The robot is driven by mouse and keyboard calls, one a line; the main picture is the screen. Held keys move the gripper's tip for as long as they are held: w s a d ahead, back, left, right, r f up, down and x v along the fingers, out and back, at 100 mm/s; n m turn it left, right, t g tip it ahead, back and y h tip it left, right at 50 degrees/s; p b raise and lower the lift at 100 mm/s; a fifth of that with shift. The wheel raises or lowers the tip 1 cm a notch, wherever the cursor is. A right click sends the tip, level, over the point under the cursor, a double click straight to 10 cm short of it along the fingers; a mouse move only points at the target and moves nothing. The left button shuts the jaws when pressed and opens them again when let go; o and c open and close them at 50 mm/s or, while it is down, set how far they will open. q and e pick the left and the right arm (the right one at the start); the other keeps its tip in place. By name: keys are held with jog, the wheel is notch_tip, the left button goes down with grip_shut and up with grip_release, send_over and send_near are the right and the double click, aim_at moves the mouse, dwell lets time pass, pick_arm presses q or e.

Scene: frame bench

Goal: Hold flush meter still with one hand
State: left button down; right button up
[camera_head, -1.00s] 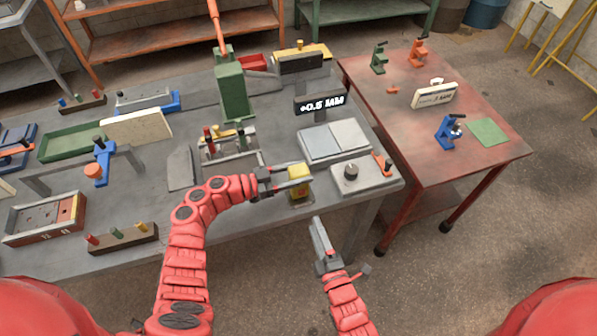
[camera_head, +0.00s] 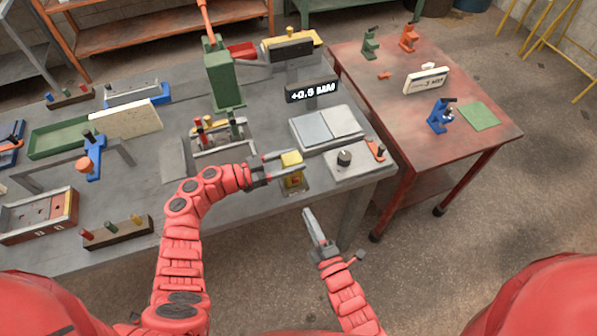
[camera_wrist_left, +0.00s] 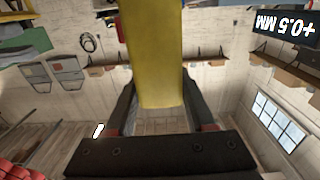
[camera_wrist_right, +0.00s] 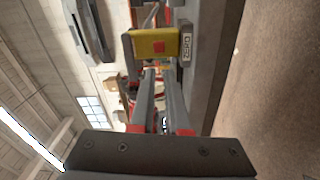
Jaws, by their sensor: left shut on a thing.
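The flush meter appears to be the small yellow block (camera_head: 292,160) at the bench's front edge. It fills the top middle of the left wrist view (camera_wrist_left: 153,50). In the right wrist view the yellow block (camera_wrist_right: 156,43) shows a red square and a small label at one end. My left gripper (camera_head: 282,166) is shut on it, one finger on each side. Whether its base touches the bench is unclear. My right gripper (camera_head: 308,215) is empty, in front of the bench and below the meter. Its fingers lie close together, and how far apart is unclear.
A sign (camera_head: 312,91) reading +0.5 MM stands behind two pale plates (camera_head: 327,127). A box with a dark knob (camera_head: 344,158) sits right of the meter. A green press (camera_head: 224,80) stands further back. A red table (camera_head: 470,150) is at right. Floor is clear in front.

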jog(key=shift+s+a+f+n+y, duration=0.1)
jog(key=shift+a+f+n+y, duration=0.2)
jog(key=shift+n+y, duration=0.45)
grip_shut()
jog(key=w+d+r+n+g+y, duration=0.1)
jog(key=d+n+g+y, duration=0.7)
jog(key=d, duration=0.2)
jog(key=shift+n+g, duration=0.35)
jog(key=shift+g, duration=0.05)
jog(key=shift+w, duration=0.1)
